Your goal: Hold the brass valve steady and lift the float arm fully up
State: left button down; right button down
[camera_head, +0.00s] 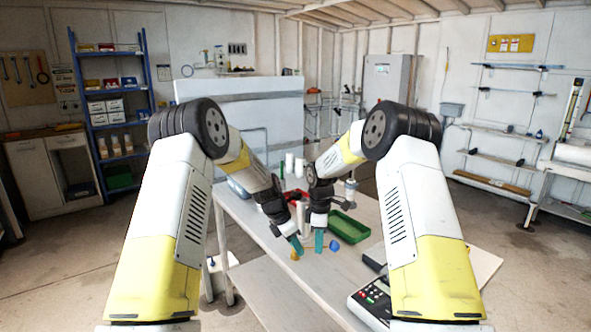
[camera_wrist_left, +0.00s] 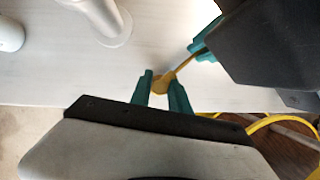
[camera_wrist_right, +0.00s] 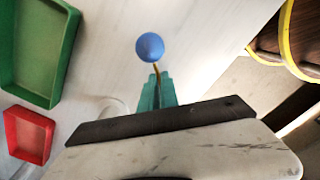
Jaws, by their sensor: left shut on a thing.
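The brass valve (camera_head: 294,255) sits low over the white table's near edge. My left gripper (camera_head: 297,244) has its teal fingers shut on the valve body (camera_wrist_left: 160,85) in the left wrist view. A thin brass float arm (camera_wrist_left: 205,56) runs up and right from the valve. The blue float (camera_head: 333,246) is at its far end and shows large in the right wrist view (camera_wrist_right: 150,46). My right gripper (camera_head: 319,240) has its teal fingers close together on either side of the float arm (camera_wrist_right: 157,72), just short of the float. Whether they grip it is unclear.
A green tray (camera_head: 349,227) and a red tray (camera_wrist_right: 28,135) lie on the table behind the grippers. A control box (camera_head: 371,303) with buttons stands at the table's right front. Yellow hose (camera_wrist_left: 275,121) hangs beyond the edge. The table between grippers and trays is mostly clear.

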pick_arm(q)
jog(key=shift+a, duration=0.15)
pick_arm(e)
jog(key=shift+d+f, duration=0.15)
jog(key=shift+f, duration=0.05)
jog(key=shift+d+f, duration=0.1)
jog(key=shift+f, duration=0.8)
jog(key=c, duration=1)
grip_release()
jog(key=shift+r, duration=0.1)
jog(key=shift+r, duration=3.5)
